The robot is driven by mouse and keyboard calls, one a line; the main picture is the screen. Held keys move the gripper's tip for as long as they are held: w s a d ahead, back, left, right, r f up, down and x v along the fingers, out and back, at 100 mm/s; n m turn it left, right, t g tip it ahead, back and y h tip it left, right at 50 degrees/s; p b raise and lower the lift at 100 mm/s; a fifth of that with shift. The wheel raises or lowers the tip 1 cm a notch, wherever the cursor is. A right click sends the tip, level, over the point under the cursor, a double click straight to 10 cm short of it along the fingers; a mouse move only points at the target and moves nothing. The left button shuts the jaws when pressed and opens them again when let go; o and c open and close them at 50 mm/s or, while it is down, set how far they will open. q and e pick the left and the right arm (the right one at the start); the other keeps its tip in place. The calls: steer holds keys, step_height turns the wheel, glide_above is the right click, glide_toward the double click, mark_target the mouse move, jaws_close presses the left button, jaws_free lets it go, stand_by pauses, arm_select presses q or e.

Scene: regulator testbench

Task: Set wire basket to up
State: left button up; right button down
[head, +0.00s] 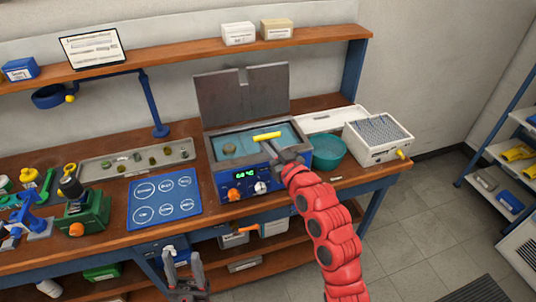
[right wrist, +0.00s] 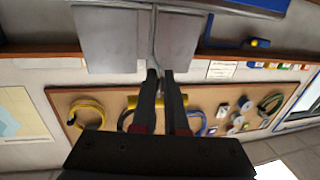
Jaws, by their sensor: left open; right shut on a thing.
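The open blue bench bath (head: 232,183) holds blue-green liquid, with a small round part (head: 229,149) in it. A yellow bar handle (head: 266,135), apparently the wire basket's, shows above the liquid; the basket's wire body cannot be made out. My right gripper (head: 272,146) reaches over the bath's front right corner and is shut on the yellow handle. In the right wrist view the handle (right wrist: 133,102) shows behind the closed fingers (right wrist: 162,82). My left gripper (head: 186,278) is open and empty, low in front of the bench edge.
The bath's grey lid (head: 243,95) stands open behind it. A teal bowl (head: 328,152) and a white box with a gridded top (head: 378,137) stand right. A blue mat (head: 164,202), a parts tray (head: 140,159) and a green device (head: 88,214) lie left.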

steer(key=shift+r, duration=0.75)
steer(key=c, duration=0.9)
jaws_free()
steer(key=shift+a, duration=0.1)
steer(key=shift+c, duration=0.2)
steer(key=shift+s, duration=0.1)
steer(key=p+v, duration=0.6)
steer(key=v, duration=1.1)
steer(key=shift+d, duration=0.2)
